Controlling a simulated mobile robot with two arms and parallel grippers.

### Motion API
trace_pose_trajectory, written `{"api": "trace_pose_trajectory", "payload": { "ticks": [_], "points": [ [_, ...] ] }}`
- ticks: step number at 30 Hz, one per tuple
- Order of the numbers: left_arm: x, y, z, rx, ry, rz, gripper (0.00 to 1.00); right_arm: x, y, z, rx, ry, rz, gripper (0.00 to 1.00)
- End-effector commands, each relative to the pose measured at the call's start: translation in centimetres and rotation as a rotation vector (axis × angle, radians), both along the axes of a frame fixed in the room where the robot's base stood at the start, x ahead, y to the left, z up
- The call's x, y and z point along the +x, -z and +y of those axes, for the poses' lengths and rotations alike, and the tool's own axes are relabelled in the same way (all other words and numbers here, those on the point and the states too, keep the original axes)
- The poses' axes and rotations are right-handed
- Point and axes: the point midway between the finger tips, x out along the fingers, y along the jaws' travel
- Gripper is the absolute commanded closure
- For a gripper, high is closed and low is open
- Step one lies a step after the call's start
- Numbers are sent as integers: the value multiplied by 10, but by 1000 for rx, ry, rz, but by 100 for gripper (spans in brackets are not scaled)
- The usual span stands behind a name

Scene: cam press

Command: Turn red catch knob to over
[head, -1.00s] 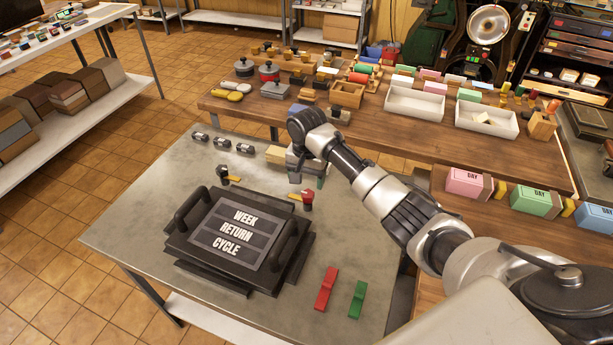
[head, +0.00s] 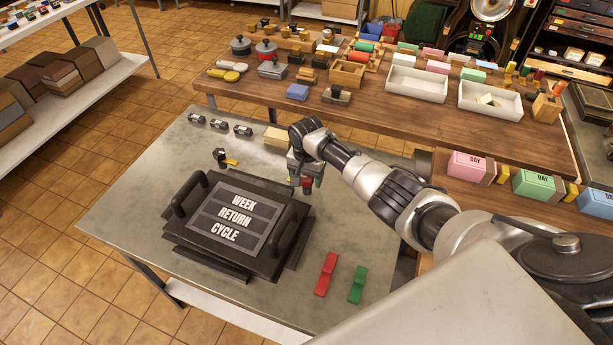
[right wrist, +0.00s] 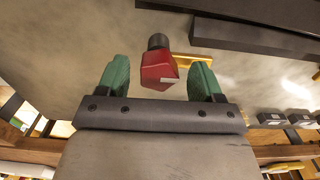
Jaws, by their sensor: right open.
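The red catch knob (right wrist: 160,71) shows in the right wrist view, on a dark stem with a yellow strip beside it. In the head view the knob (head: 307,184) is partly hidden by my right gripper (head: 303,173), at the back right of the black press (head: 236,221). My right gripper, with green fingers, is open. In the right wrist view its fingers (right wrist: 159,80) stand on either side of the knob, with gaps visible. I cannot tell whether they touch it. My left gripper is not in view.
A black catch knob (head: 219,155) with a yellow strip stands at the press's back left. A red piece (head: 326,273) and a green piece (head: 358,284) lie front right. Several small black pieces (head: 220,124) line the back. A wooden table (head: 400,125) stands behind.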

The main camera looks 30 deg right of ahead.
Motion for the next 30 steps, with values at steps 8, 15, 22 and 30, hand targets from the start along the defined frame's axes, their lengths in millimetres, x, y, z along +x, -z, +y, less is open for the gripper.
{"api": "trace_pose_trajectory", "payload": {
  "ticks": [8, 15, 22, 30],
  "points": [
    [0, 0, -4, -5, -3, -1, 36, 0, 2, 0, 0, -1, -1, 33],
    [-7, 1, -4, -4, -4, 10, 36, 0, 2, 0, 0, -1, -1, 67],
    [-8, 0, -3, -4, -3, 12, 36, 0, 1, 0, 0, -4, -1, 83],
    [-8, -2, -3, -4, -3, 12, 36, 0, 1, 0, 0, -78, 0, 83]
  ]
}}
